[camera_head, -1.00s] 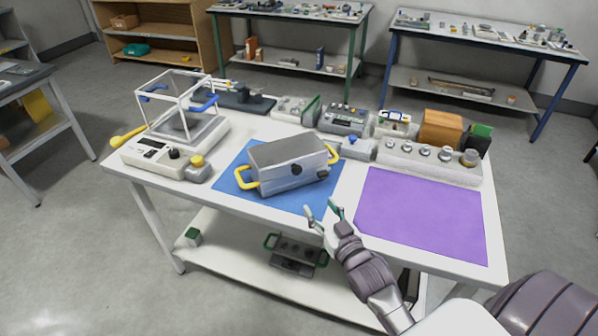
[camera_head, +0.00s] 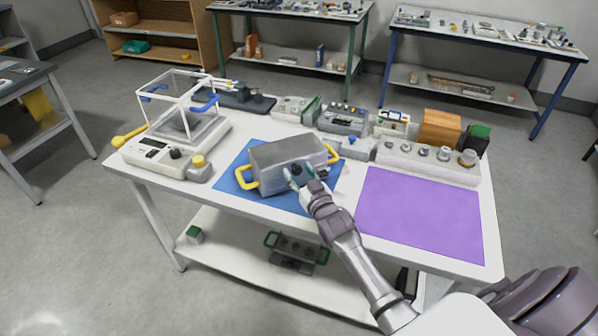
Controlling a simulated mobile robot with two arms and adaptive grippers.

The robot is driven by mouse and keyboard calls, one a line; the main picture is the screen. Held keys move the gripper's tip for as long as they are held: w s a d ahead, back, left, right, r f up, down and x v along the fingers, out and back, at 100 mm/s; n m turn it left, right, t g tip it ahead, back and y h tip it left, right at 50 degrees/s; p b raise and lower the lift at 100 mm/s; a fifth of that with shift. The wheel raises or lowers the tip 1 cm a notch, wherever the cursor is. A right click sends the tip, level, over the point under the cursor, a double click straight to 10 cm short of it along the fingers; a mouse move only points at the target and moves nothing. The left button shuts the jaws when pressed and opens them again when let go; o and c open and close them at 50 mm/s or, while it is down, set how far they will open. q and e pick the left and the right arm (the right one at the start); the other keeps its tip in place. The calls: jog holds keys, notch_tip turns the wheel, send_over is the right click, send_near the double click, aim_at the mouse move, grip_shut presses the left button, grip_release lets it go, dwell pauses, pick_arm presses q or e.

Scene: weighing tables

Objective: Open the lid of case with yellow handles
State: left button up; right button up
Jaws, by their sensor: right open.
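The case with yellow handles (camera_head: 272,174) is a grey metal box with its lid shut. It sits tilted across the blue mat (camera_head: 232,179) on the white table, with a yellow handle at each end. A dark round knob or latch is on its front face. My right gripper (camera_head: 299,178) is open, with its fingertips at the front face around the dark knob. I cannot tell whether they touch it. The fingers partly hide the right half of the front. My left gripper is not in view.
A purple mat (camera_head: 420,213) lies clear on the right. A balance with a glass frame (camera_head: 160,150) stands on the left. Weights on a block (camera_head: 430,162), a wooden box (camera_head: 439,127) and devices line the back. A case with green handles (camera_head: 296,249) is on the lower shelf.

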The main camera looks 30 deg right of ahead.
jog(key=shift+w, duration=0.1)
grip_shut()
dwell(0.3)
